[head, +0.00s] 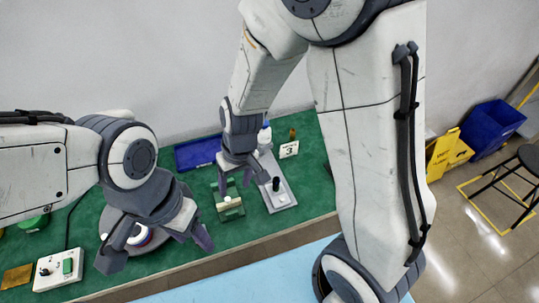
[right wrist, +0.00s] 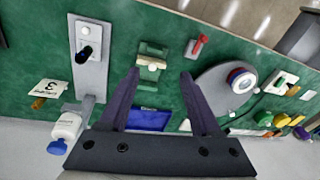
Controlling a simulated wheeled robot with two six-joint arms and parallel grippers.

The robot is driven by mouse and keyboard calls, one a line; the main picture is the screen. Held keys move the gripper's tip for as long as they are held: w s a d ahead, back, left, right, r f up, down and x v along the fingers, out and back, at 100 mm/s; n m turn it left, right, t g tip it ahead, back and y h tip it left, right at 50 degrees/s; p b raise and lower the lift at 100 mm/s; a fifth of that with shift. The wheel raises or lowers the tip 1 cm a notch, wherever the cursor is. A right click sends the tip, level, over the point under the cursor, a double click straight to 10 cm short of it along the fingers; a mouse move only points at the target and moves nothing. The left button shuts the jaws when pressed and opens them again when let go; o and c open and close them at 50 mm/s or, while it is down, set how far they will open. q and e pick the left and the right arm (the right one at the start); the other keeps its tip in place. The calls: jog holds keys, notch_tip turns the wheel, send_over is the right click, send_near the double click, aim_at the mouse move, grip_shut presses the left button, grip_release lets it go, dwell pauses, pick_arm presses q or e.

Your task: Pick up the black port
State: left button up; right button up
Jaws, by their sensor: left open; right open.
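A black upright piece (head: 276,184), which looks like the black port, stands on a grey metal plate (head: 281,200). It also shows in the right wrist view (right wrist: 84,55), on the plate left of my fingers. My right gripper (head: 236,184) is open and empty, pointing down above a small green stand (head: 230,207), to the left of the black piece. In the right wrist view the green stand (right wrist: 151,60) lies just beyond the fingertips. My left gripper (head: 155,250) is open over a round grey base and partly hides it.
A blue tray (head: 197,153), a card marked 3 (head: 289,149) and a white bottle (right wrist: 67,126) stand near the wall. A red-handled piece (right wrist: 198,45) and the round base (right wrist: 213,92) lie right of the stand. A white switch box (head: 58,268) is at front left.

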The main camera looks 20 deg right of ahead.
jog(key=w+d+f+m+p, duration=0.1)
jog(key=w+d+m+p, duration=0.2)
jog(key=w+d+p, duration=0.25)
pick_arm(q)
notch_tip(320, 180, up, 11)
jog(key=p, duration=0.2)
pick_arm(e)
jog(key=m+h+b, duration=0.2)
jog(key=b, duration=0.1)
send_over(276, 179)
jog(key=s, duration=0.1)
jog(key=shift+t, duration=0.3)
jog(key=f, duration=0.9)
jog(key=shift+s+a+f, duration=0.15)
jog(key=shift+a+f, duration=0.15)
jog(key=f+b, duration=0.2)
jog(key=f, duration=0.1)
jog(key=w+f, duration=0.1)
jog(key=f, duration=0.1)
jog(key=shift+w+d+f+b, duration=0.1)
jog(key=shift+d+f+b, duration=0.2)
jog(key=shift+b, duration=0.1)
pick_arm(q)
notch_tip(276, 179, down, 6)
jog(key=shift+f, duration=0.25)
pick_arm(e)
jog(key=shift+r, duration=0.1)
pick_arm(q)
jog(key=shift+d, duration=0.1)
